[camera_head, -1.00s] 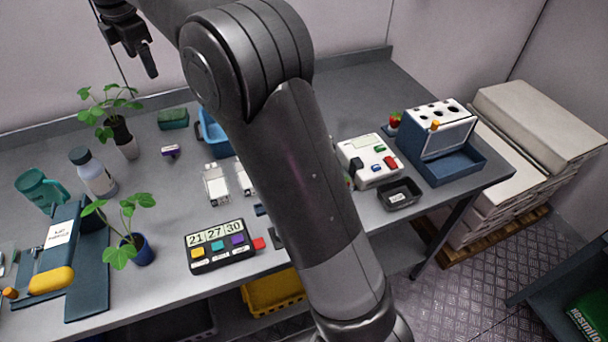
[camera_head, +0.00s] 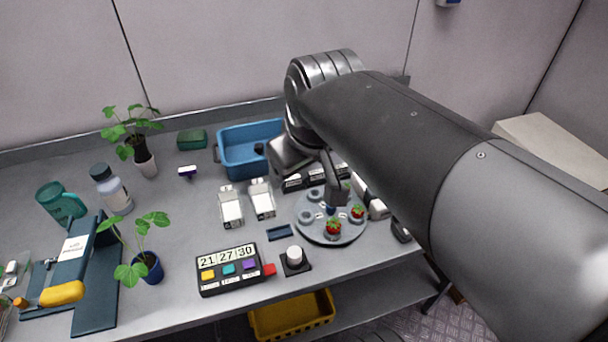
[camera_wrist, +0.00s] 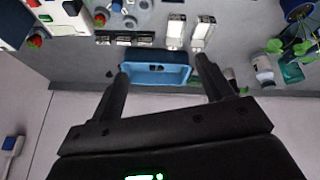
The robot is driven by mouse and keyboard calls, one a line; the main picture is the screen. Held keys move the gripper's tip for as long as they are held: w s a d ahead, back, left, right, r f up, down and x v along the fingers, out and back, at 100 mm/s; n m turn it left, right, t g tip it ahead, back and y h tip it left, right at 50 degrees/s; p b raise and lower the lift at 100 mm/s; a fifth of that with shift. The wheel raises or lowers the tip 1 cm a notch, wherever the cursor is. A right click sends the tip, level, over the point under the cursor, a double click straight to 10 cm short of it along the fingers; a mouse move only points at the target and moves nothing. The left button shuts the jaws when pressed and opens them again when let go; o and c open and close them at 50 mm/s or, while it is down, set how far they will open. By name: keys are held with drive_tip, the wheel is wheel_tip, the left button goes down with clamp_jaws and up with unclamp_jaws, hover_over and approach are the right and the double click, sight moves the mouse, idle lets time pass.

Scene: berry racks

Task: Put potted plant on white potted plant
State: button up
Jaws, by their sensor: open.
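A leafy plant in a blue pot (camera_head: 148,268) stands upright on the table at the left front in the head view. A second leafy plant stands farther back in a pot that is dark above and white below (camera_head: 146,165). The two are apart. The blue pot (camera_wrist: 297,10) shows at the upper right of the wrist view. My gripper (camera_wrist: 162,68) is open and empty, with the blue bin visible between its fingers. In the head view my gripper (camera_head: 335,190) is over the round grey plate, well right of both plants, partly hidden by my arm.
The blue bin (camera_head: 250,160) stands at the back. The grey plate (camera_head: 318,234) holds strawberries. Between plate and plants are two white devices (camera_head: 230,208) and a number box (camera_head: 229,272). A bottle (camera_head: 112,190) and teal mug (camera_head: 60,201) flank the plants' left.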

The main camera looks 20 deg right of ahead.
drive_tip(key=s+d+f+m, duration=0.1)
drive_tip(key=s+f+m, duration=0.2)
drive_tip(key=s+f, duration=0.2)
drive_tip(key=shift+s+d+m, duration=0.25)
drive_tip(key=shift+s+m, duration=0.05)
drive_tip(key=shift+s, duration=0.05)
idle(0.9)
